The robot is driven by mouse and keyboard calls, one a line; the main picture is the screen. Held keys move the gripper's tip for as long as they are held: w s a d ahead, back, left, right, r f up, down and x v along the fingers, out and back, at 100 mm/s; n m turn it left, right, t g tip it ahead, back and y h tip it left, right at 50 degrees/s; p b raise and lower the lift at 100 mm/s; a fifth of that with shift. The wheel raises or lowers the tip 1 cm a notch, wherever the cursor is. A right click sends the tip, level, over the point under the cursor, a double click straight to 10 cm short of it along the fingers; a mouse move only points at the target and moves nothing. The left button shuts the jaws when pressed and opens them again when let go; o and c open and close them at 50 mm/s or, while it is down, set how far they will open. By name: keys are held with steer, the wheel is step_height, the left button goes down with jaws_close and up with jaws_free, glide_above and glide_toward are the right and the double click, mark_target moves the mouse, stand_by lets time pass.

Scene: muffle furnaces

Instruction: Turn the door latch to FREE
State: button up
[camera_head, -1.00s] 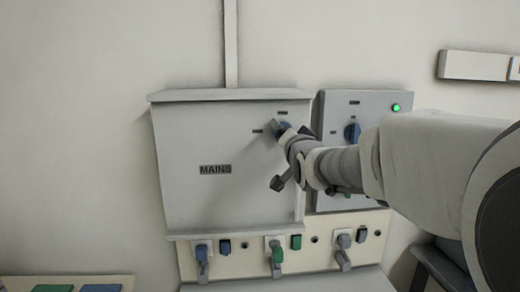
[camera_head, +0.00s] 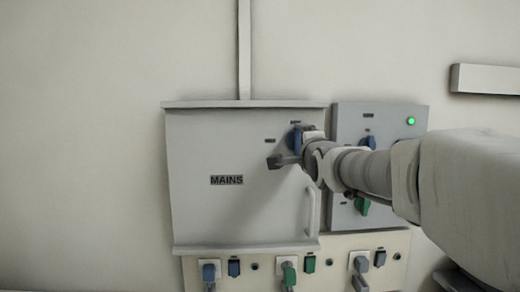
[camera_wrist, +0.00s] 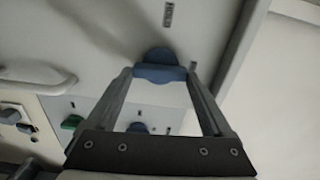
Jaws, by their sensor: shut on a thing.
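The door latch, a blue knob (camera_head: 293,138), sits at the upper right of the grey box door marked MAINS (camera_head: 200,210). Small labels lie above it and to its left, too small to read. My gripper (camera_head: 301,143) reaches it from the right and hides part of it. In the wrist view, the blue knob (camera_wrist: 159,72) sits between the fingertips of my gripper (camera_wrist: 160,76), which is shut on its bar. The bar lies across the picture from finger to finger. The door looks closed.
A second grey panel (camera_head: 390,118) with a green lamp (camera_head: 410,121) and knobs stands at the right, partly behind my arm. A door handle (camera_head: 311,210) is below the latch. A socket strip (camera_head: 330,243) with plugs runs underneath. The wall at left is clear.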

steer(key=shift+m, duration=0.4)
steer(key=o, duration=1.1)
steer(key=shift+o, duration=0.2)
steer(key=s, duration=1.7)
steer(key=shift+s+b, duration=0.2)
steer(key=shift+b, duration=0.1)
